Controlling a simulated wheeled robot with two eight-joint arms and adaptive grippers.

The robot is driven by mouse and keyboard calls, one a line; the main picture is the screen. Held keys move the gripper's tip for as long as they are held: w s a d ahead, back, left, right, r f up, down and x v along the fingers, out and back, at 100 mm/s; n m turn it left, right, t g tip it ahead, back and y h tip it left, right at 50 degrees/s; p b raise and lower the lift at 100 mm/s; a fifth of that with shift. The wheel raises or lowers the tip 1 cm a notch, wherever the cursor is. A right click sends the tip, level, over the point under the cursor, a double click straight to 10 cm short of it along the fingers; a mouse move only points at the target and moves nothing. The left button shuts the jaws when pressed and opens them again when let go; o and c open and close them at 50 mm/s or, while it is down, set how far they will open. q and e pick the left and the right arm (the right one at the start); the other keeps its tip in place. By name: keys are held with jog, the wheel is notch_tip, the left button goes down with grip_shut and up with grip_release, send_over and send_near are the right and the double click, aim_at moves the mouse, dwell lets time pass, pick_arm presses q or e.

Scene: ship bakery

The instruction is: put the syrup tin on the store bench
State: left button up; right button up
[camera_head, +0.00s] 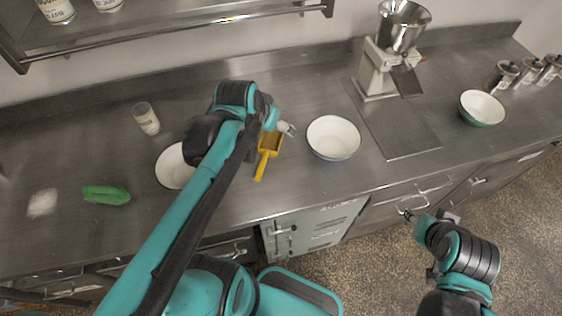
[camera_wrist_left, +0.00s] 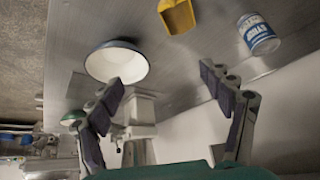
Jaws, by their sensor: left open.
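The syrup tin (camera_wrist_left: 258,33) is blue and white and stands on the steel bench (camera_wrist_left: 195,85) in the left wrist view. In the head view I cannot make it out; my left arm covers that part of the bench. My left gripper (camera_wrist_left: 165,80) is open and empty, with its fingers spread wide below the tin in the wrist view. It also shows in the head view (camera_head: 287,128), over the bench beside the yellow scoop. My right gripper (camera_head: 408,214) is in front of the bench drawers, small and partly hidden, so its jaws are unclear.
A yellow scoop (camera_head: 269,146) and white bowl (camera_head: 333,138) are near my left gripper. Another bowl (camera_head: 170,168) is partly behind my arm. A labelled jar (camera_head: 146,118), green object (camera_head: 106,195) and mill (camera_head: 385,75) stand on the bench. A shelf (camera_head: 170,30) overhangs at upper left.

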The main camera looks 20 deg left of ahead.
pick_arm(q)
jog(key=s+d+f, duration=0.3)
jog(key=s+d, duration=0.3)
jog(key=s, duration=0.2)
jog(key=shift+s+d+t, duration=0.15)
jog(key=shift+d+t, duration=0.15)
jog(key=shift+t, duration=0.1)
